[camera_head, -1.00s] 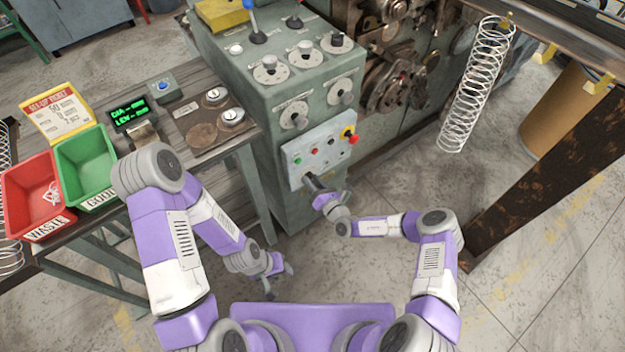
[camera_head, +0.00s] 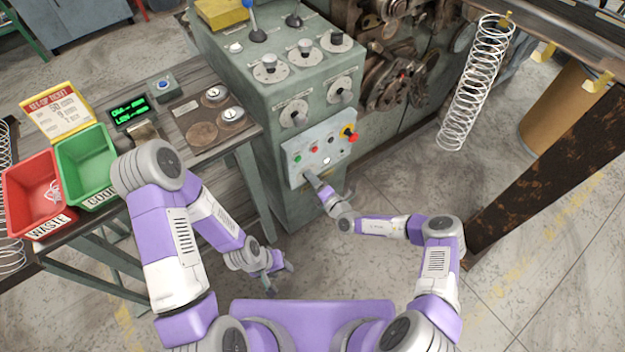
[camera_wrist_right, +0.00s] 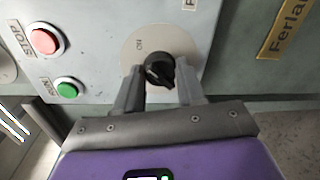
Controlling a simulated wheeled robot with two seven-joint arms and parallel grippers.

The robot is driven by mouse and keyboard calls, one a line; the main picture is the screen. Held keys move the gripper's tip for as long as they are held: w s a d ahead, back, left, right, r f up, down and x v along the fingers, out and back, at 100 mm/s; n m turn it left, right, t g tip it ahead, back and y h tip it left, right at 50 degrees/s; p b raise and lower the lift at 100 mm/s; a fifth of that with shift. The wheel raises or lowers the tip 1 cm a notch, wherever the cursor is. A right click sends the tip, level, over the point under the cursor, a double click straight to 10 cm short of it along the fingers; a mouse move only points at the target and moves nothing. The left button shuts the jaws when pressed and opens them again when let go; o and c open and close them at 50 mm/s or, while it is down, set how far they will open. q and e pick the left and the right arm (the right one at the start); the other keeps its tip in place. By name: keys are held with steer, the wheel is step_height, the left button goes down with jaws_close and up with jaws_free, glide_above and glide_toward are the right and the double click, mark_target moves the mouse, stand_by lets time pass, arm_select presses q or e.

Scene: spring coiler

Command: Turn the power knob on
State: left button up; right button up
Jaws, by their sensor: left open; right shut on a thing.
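The power knob (camera_wrist_right: 160,70) is black, on a round pale plate (camera_wrist_right: 135,48) with an "ON" mark, in the right wrist view. My right gripper (camera_wrist_right: 158,88) has one finger on each side of the knob and is shut on it. In the head view my right gripper (camera_head: 311,178) is at the lower left of the grey control panel (camera_head: 345,147) and hides the knob. My left gripper (camera_head: 283,268) is open and empty, low in front of the machine, apart from everything.
A red STOP button (camera_wrist_right: 44,40) and a green RUN button (camera_wrist_right: 68,88) sit beside the knob. A red knob on a yellow plate (camera_head: 348,133) is at the panel's upper right. A workbench (camera_head: 245,140) with red and green bins stands left. Floor before the machine is clear.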

steer(key=shift+s+f+m, duration=0.1)
steer(key=shift+m, duration=0.2)
stand_by(0.4)
steer(key=o, duration=1)
steer(key=shift+o, duration=0.2)
steer(key=p+v, duration=0.2)
steer(key=v, duration=0.5)
steer(key=shift+s, duration=0.2)
steer(key=shift+d, duration=0.15)
